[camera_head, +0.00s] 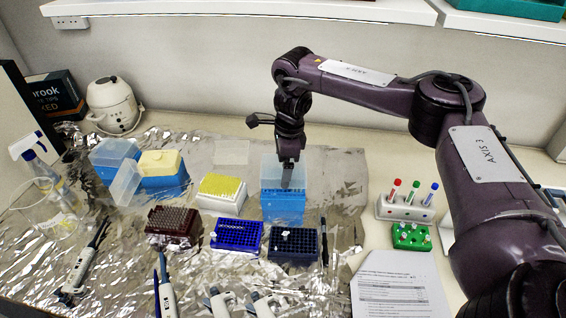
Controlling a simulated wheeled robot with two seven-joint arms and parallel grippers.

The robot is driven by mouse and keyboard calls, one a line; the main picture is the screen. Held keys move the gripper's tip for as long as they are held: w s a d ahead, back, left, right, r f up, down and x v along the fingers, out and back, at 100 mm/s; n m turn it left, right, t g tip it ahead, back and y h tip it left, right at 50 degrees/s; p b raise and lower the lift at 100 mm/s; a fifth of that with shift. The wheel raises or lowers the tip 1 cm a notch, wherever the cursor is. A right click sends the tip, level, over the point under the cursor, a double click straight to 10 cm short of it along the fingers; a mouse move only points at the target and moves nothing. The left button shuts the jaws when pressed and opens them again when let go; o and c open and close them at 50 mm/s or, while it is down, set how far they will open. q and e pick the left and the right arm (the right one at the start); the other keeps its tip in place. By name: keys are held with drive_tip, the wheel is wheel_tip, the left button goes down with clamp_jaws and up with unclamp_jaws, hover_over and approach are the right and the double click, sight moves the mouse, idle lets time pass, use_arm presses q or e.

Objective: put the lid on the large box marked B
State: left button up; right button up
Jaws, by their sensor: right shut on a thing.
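A large blue box (283,208) stands right of the middle of the foil-covered bench. A clear, pale lid (269,172) is at its top, around my right gripper; I cannot tell whether it is seated or held just above the rim. My right gripper (287,184) points down over this box and is shut on the lid, its fingertips partly lost against it. Another large blue box (163,181) with a yellow top stands at the left, a clear lid (126,183) tilted beside it. A third blue box (107,168) stands behind that. No letter B is readable. My left gripper is not in view.
A yellow-topped rack (221,190), a dark red rack (172,221), a blue rack (237,235) and a navy rack (293,245) stand close to the box. A tube rack (404,208) and green rack (411,237) stand right. Pipettes lie in front. A shelf (260,9) hangs above.

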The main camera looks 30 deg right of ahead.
drive_tip(key=shift+f, duration=0.25)
idle(0.4)
drive_tip(key=shift+f, duration=0.7)
drive_tip(key=shift+f, duration=0.15)
drive_tip(key=shift+f, duration=0.3)
idle(0.4)
drive_tip(key=o, duration=0.7)
